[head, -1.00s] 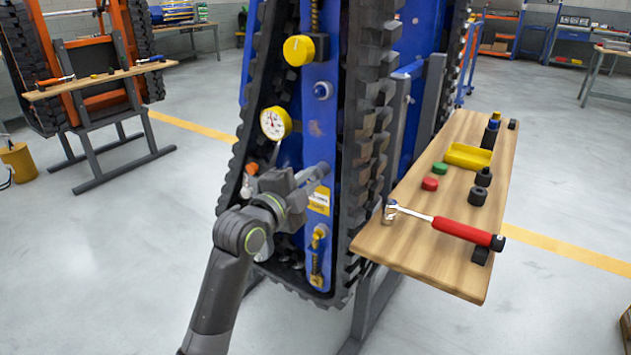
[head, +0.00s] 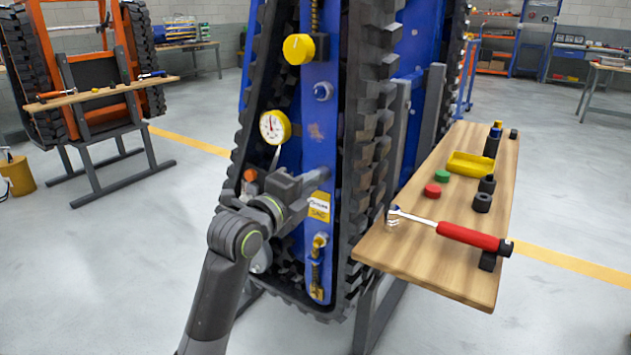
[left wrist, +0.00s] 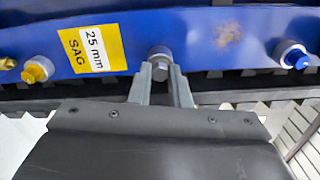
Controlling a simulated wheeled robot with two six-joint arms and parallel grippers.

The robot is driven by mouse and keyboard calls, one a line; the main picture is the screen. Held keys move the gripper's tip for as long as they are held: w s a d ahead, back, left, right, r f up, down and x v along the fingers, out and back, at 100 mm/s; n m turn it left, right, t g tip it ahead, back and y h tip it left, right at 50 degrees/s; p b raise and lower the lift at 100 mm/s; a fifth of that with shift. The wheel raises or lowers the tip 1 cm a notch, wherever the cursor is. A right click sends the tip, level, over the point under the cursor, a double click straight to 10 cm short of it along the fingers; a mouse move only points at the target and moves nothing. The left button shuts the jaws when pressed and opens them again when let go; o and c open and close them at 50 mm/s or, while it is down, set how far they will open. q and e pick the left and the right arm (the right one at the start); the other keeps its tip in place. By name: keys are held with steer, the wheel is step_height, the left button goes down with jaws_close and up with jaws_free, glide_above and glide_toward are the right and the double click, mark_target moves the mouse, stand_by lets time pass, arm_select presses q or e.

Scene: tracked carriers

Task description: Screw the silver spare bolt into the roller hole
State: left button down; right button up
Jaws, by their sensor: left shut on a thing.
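My left gripper (left wrist: 161,82) is shut on the silver spare bolt (left wrist: 160,62), whose hexagonal head shows between the fingertips in the left wrist view. The bolt's far end meets a round grey collar at the blue carrier plate (left wrist: 200,42); the roller hole itself is hidden there, so I cannot tell how deep the bolt sits. In the head view the left gripper (head: 318,179) points at the blue plate (head: 318,130), just above the yellow sticker (head: 319,207). My right gripper is not in view.
A blue-capped bolt (left wrist: 291,54) and a yellow fitting (left wrist: 38,70) flank the spot. Black track (head: 368,150) runs along the plate. A wooden shelf (head: 400,250) at right holds a red-handled wrench (head: 460,234), a yellow tray (head: 470,164) and caps. A gauge (head: 274,127) sits above the gripper.

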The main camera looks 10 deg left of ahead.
arm_select(q)
steer(key=c, duration=1.8)
jaws_free()
steer(key=shift+r+m, duration=0.1)
steer(key=shift+m, duration=0.3)
steer(key=o, duration=0.5)
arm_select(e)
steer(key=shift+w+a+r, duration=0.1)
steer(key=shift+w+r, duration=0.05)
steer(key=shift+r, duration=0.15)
arm_select(q)
steer(key=shift+s+a, duration=0.1)
